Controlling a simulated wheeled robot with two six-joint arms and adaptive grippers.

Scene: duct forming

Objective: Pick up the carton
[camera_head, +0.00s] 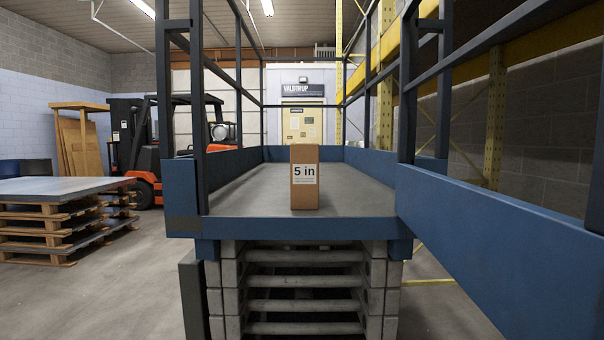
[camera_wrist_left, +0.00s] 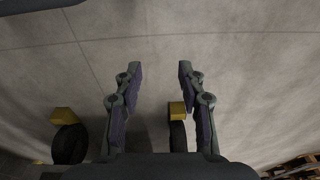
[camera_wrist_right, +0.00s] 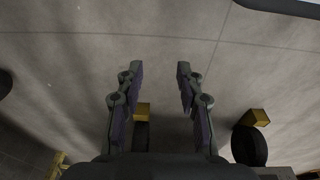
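The carton (camera_head: 305,178) is a tall brown box with a white label reading "5 in". It stands upright on the grey deck of a blue-framed lift platform (camera_head: 252,203), near the deck's front edge. My left gripper (camera_wrist_left: 158,68) is open and empty above bare floor in the left wrist view. My right gripper (camera_wrist_right: 156,68) is also open and empty above bare floor in the right wrist view. Neither gripper shows in the head view, and the carton shows in neither wrist view.
Blue side boards and dark railings flank the deck, with a blue panel (camera_head: 490,250) at the right. Stacked pallets with a grey sheet (camera_head: 62,188) stand at left, before an orange forklift (camera_head: 146,160). The deck around the carton is clear.

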